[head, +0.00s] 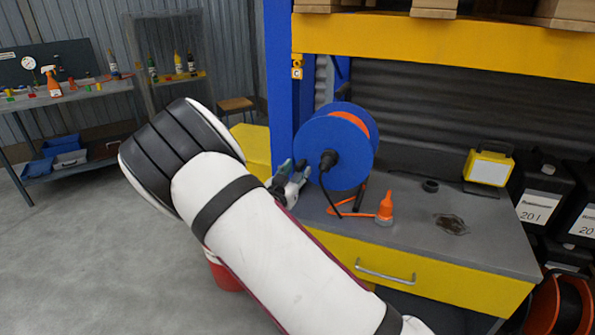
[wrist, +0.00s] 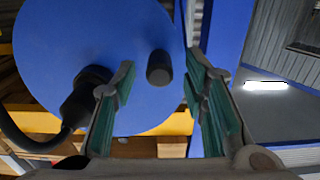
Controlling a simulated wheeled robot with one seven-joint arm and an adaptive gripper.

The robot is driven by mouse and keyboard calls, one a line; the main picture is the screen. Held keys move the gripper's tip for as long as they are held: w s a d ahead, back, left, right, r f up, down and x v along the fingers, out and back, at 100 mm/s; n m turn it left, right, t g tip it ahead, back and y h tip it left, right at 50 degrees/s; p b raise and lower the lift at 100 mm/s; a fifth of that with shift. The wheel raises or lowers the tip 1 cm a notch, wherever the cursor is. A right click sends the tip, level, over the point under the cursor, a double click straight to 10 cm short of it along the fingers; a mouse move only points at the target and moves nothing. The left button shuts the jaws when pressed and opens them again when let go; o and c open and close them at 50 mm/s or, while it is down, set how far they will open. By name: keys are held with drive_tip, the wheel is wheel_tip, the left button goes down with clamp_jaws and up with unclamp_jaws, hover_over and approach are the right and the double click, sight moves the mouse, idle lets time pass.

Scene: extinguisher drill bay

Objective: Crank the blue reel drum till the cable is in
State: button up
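The blue reel drum (head: 335,138) stands on the grey bench top, with orange cable (head: 362,122) wound behind its front disc. A stretch of orange cable lies on the bench and ends at an orange connector (head: 386,207). In the wrist view the blue disc (wrist: 70,40) fills the left half. A short black crank knob (wrist: 159,67) sticks out of it. My gripper (wrist: 160,72) is open, and the knob shows between its green-padded fingertips with gaps on both sides. In the head view my gripper (head: 291,178) is at the disc's left edge, partly behind my arm.
A black plug (wrist: 85,97) with a thick lead sits on the disc beside the left finger. A blue post (head: 280,80) rises close left of the drum. A yellow work lamp (head: 488,167) and a dark stain (head: 451,224) are on the bench at right.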

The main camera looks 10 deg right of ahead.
drive_tip(key=shift+w+d, duration=0.4)
drive_tip(key=shift+w, duration=0.1)
clamp_jaws()
drive_tip(key=shift+w+r+m+b, duration=0.15)
drive_tip(key=shift+m+b, duration=0.15)
drive_tip(key=shift+b, duration=0.05)
